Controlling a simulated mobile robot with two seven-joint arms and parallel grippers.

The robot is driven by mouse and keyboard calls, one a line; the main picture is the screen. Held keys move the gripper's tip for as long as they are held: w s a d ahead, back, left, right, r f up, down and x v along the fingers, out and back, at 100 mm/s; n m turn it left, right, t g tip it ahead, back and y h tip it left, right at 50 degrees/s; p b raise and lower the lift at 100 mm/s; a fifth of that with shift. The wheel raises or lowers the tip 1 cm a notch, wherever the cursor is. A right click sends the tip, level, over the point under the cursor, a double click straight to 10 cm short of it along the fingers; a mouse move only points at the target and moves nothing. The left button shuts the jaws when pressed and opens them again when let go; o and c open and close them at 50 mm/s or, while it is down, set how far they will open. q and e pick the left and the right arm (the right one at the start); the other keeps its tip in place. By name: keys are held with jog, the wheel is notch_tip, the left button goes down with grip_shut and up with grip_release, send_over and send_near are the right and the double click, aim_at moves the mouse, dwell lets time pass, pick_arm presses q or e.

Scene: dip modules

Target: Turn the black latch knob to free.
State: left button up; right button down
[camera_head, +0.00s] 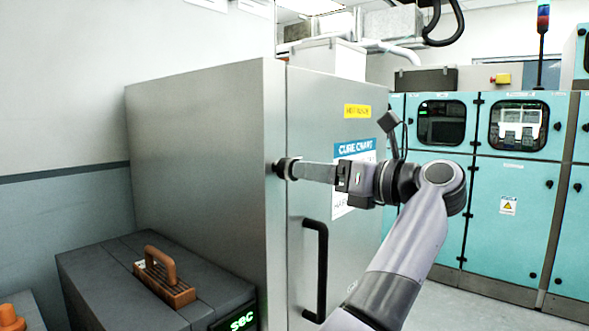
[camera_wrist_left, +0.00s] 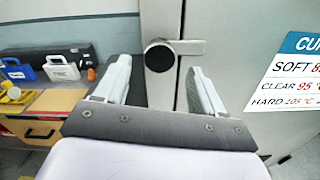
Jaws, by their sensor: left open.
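The black latch knob (camera_head: 281,168) is round and sits at the edge of the steel oven's door, at the seam. In the left wrist view the knob (camera_wrist_left: 158,55) shows face-on, with a flat metal latch bar (camera_wrist_left: 188,47) reaching level to the right. My left gripper (camera_head: 300,171) is level at the knob's height. In the left wrist view its open fingers (camera_wrist_left: 158,72) stand apart, one on each side of the knob, which shows between the tips. I cannot tell whether the tips reach around it. Nothing is held. My right gripper is not seen.
A black door handle (camera_head: 321,270) hangs below the knob. The steel oven (camera_head: 195,150) bears a cure chart (camera_head: 345,205) on its door. A dark case (camera_head: 120,290) with an orange-handled block (camera_head: 165,280) stands at lower left. Teal cabinets (camera_head: 510,200) stand behind.

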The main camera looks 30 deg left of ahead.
pick_arm(q)
jog(key=a, duration=0.6)
jog(key=shift+w+p, duration=0.2)
jog(key=shift+p, duration=0.2)
grip_shut()
jog(key=shift+a, duration=0.1)
